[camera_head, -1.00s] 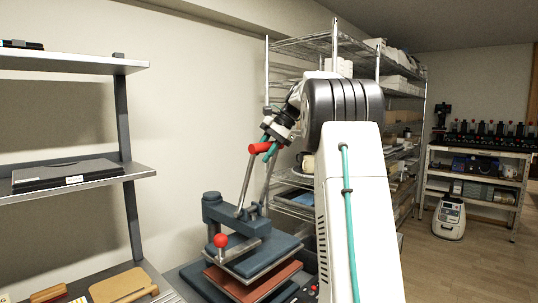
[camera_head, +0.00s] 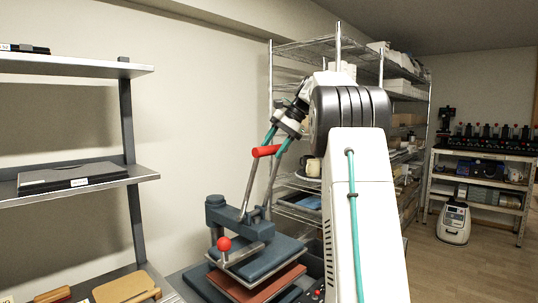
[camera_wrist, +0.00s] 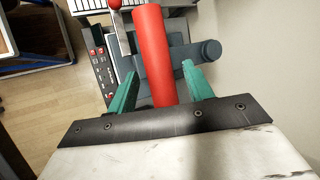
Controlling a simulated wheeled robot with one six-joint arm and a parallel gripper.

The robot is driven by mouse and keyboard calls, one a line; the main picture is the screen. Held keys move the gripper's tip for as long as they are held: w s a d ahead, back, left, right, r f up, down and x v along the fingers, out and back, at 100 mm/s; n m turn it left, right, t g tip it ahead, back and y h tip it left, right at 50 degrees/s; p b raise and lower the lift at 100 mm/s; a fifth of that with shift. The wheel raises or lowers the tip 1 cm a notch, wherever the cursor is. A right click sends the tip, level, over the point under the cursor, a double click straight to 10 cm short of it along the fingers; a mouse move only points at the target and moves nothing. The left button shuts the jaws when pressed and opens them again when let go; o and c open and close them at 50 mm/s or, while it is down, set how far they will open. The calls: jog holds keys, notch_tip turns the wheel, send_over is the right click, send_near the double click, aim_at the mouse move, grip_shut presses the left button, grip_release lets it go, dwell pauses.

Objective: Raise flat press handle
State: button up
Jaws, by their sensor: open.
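The flat press (camera_head: 258,255) is blue-grey with a reddish lower pad (camera_head: 262,285) and stands on the bench at the bottom middle of the head view. Its metal lever arms rise steeply to a red handle grip (camera_head: 266,151). The red grip also shows large in the wrist view (camera_wrist: 153,55), running lengthwise. My gripper (camera_head: 276,140) is open at the handle. In the wrist view its two teal fingers (camera_wrist: 158,90) stand on either side of the red grip's near end, with gaps visible. A red ball knob (camera_head: 224,244) sits at the press front.
A metal shelf (camera_head: 75,188) with a dark flat case stands at left. A wire rack (camera_head: 290,212) with stacked goods is close behind my arm. Wooden boards (camera_head: 125,287) lie at the lower left. Open floor (camera_head: 470,272) shows at right.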

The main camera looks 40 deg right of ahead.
jog(key=shift+v, duration=1.95)
